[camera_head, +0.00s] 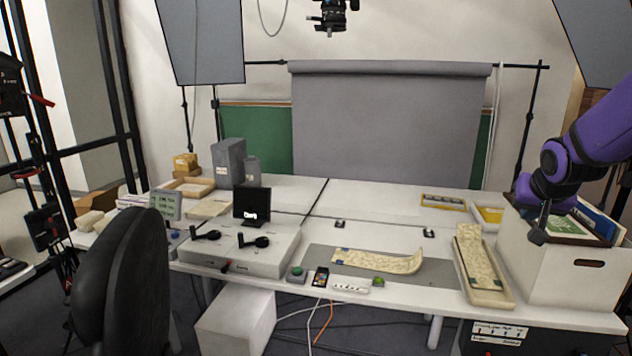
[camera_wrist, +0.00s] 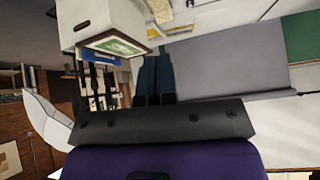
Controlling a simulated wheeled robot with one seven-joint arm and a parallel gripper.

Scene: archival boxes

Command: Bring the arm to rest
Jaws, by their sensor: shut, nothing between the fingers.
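My arm is purple and comes in from the right edge of the head view. My gripper (camera_head: 540,233) hangs at its end, in front of the left side of the white archival box (camera_head: 577,272). In the wrist view my gripper (camera_wrist: 156,62) shows two dark fingers side by side, shut, with nothing visible between them. The wrist picture looks upside down, with the white box (camera_wrist: 98,22) beyond the fingers. The head view does not make clear whether the gripper touches the box.
The box holds folders and a green-fronted picture (camera_head: 568,226). A long tray (camera_head: 490,297) with a patterned strip stands left of it. A curved patterned strip (camera_head: 375,262) lies on the grey mat (camera_head: 440,270). A black chair (camera_head: 128,285) stands front left.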

